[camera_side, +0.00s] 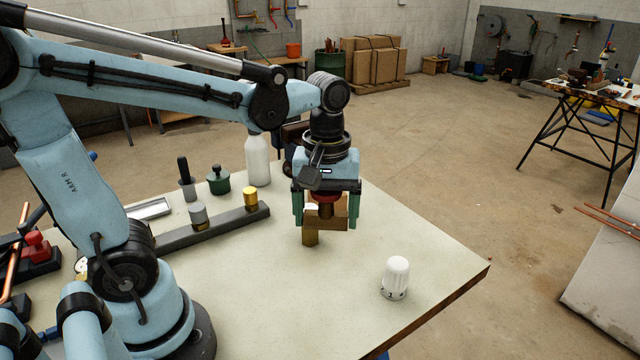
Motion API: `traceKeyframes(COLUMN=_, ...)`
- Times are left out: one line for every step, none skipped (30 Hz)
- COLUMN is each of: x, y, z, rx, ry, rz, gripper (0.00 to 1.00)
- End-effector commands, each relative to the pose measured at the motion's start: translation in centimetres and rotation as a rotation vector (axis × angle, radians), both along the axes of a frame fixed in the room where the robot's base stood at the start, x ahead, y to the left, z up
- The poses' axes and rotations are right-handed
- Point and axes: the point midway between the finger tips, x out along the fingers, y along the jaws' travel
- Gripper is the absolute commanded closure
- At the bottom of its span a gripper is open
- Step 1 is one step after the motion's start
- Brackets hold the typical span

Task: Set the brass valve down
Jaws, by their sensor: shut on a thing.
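My gripper (325,223) points down over the pale worktop, right of the dark rail. Its two green fingers are shut on the brass valve (311,238), a brass-brown body with a dark red part near its top, between the fingers. The valve's lower end points down close to the worktop (345,292); I cannot tell whether it touches. The fingers and the gripper body hide part of the valve.
A dark rail (222,228) with a grey cylinder (198,216) and a brass cylinder (250,197) lies left. A white bottle (258,160) and green jar (218,181) stand behind. The worktop between rail and knob is clear.

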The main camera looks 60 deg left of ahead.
Motion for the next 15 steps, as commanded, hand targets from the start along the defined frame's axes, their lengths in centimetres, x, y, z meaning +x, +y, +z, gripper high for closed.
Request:
traceKeyframes(x=-1.3, y=0.6, z=-0.1, rx=0.0, ry=0.0, rz=0.073, gripper=0.64)
traceKeyframes(x=-2.0, y=0.9, z=-0.1, rx=0.0, ry=0.0, rz=0.119, gripper=0.64)
traceKeyframes(x=-2.8, y=1.3, z=-0.2, rx=0.0, ry=0.0, rz=0.178, gripper=0.64)
traceKeyframes(x=-3.5, y=1.6, z=-0.3, rx=0.0, ry=0.0, rz=0.223, gripper=0.64)
traceKeyframes(x=-4.1, y=1.8, z=-0.4, rx=0.0, ry=0.0, rz=0.267, gripper=0.64)
traceKeyframes(x=-4.9, y=2.1, z=-0.6, rx=0.0, ry=0.0, rz=0.324, gripper=0.64)
traceKeyframes(x=-5.5, y=2.4, z=-0.8, rx=0.0, ry=0.0, rz=0.364, gripper=0.64)
traceKeyframes(x=-6.1, y=2.5, z=-0.9, rx=0.0, ry=0.0, rz=0.402, gripper=0.64)
traceKeyframes(x=-6.7, y=2.7, z=-1.1, rx=0.0, ry=0.0, rz=0.449, gripper=0.64)
traceKeyframes(x=-7.2, y=2.9, z=-1.3, rx=0.0, ry=0.0, rz=0.483, gripper=0.64)
traceKeyframes(x=-7.6, y=3.0, z=-1.4, rx=0.0, ry=0.0, rz=0.513, gripper=0.64)
traceKeyframes(x=-8.1, y=3.1, z=-1.6, rx=0.0, ry=0.0, rz=0.548, gripper=0.64)
traceKeyframes(x=-8.4, y=3.2, z=-1.7, rx=0.0, ry=0.0, rz=0.571, gripper=0.64)
traceKeyframes(x=-8.6, y=3.3, z=-1.8, rx=0.0, ry=0.0, rz=0.593, gripper=0.64)
traceKeyframes(x=-8.9, y=3.4, z=-2.0, rx=0.0, ry=0.0, rz=0.615, gripper=0.64)
